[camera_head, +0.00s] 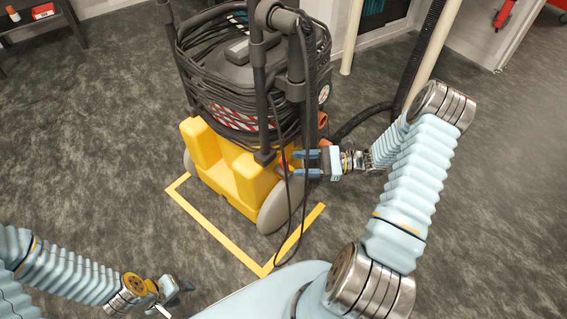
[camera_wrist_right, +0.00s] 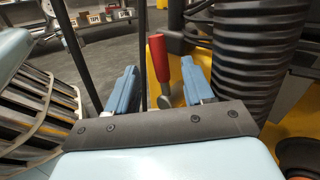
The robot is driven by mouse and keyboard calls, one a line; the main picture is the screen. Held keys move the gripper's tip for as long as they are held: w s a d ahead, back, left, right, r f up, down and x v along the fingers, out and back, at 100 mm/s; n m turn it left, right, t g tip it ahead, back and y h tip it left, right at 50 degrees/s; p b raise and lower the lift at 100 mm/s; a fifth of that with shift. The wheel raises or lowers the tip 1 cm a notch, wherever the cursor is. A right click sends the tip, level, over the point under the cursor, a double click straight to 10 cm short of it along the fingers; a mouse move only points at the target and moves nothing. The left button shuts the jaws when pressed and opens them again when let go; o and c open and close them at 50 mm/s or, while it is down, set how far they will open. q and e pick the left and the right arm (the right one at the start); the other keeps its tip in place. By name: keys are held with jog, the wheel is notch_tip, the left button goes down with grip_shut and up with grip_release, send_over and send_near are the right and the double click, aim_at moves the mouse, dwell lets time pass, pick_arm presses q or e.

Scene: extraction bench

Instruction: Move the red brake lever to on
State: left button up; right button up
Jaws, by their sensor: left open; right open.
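The red brake lever (camera_wrist_right: 158,58) stands upright in the right wrist view, a red grip on a metal stem beside the yellow base. In the head view only a small red bit of it (camera_head: 284,167) shows beside the yellow base, partly hidden by cables. My right gripper (camera_head: 299,164) is open at the right side of the machine. In the right wrist view its two blue fingers (camera_wrist_right: 160,88) stand on either side of the lever, with the lever between them and a gap to each finger. My left gripper (camera_head: 178,296) is open and empty, low over the floor at the lower left.
The extraction machine (camera_head: 222,170) has a yellow base, wheels and coiled black cables. Loose cables hang near my right gripper. A black ribbed hose (camera_wrist_right: 262,50) is close to the right finger. Yellow floor tape (camera_head: 225,233) borders the machine. Floor at left is clear.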

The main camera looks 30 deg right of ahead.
aim_at(285, 164)
jog(key=x, duration=0.5)
jog(key=shift+w+a, duration=0.1)
jog(key=shift+a, duration=0.1)
grip_shut()
